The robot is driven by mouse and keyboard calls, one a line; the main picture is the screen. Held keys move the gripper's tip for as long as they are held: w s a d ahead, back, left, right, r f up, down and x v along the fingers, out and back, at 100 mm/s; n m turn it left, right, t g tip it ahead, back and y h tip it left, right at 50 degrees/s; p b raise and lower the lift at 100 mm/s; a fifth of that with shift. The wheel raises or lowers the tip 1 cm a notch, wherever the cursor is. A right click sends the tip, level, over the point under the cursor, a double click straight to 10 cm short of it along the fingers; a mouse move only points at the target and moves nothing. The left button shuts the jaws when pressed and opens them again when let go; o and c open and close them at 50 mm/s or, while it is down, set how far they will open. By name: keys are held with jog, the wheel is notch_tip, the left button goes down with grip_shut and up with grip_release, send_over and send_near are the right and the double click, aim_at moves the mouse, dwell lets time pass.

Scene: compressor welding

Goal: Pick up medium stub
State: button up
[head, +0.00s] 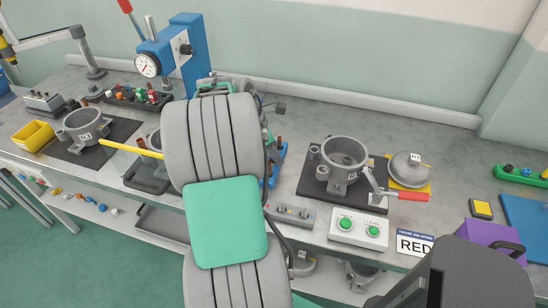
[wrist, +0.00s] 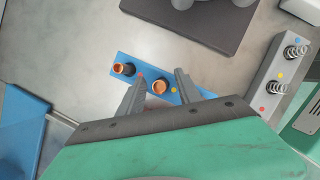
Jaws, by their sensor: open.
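A blue stub rack (wrist: 192,94) lies on the bench in the wrist view, with red and yellow dots on it. It holds a copper-coloured stub (wrist: 159,87) and, to the left, a darker stub with a copper end (wrist: 124,69). No label tells me which is the medium stub. My gripper (wrist: 161,73) is open above the rack. The right-hand copper stub shows between its fingers, which do not visibly touch it; the left stub is outside the left finger. In the head view my arm hides the gripper and most of the rack (head: 277,163).
A grey block with springs (wrist: 273,75) stands right of the rack, and a dark mat (wrist: 205,20) lies beyond it. A blue tray edge (wrist: 22,125) is at the left. In the head view, a pot housing (head: 344,155) and a red-handled clamp (head: 408,196) stand to the right.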

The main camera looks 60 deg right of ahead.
grip_shut()
dwell(0.7)
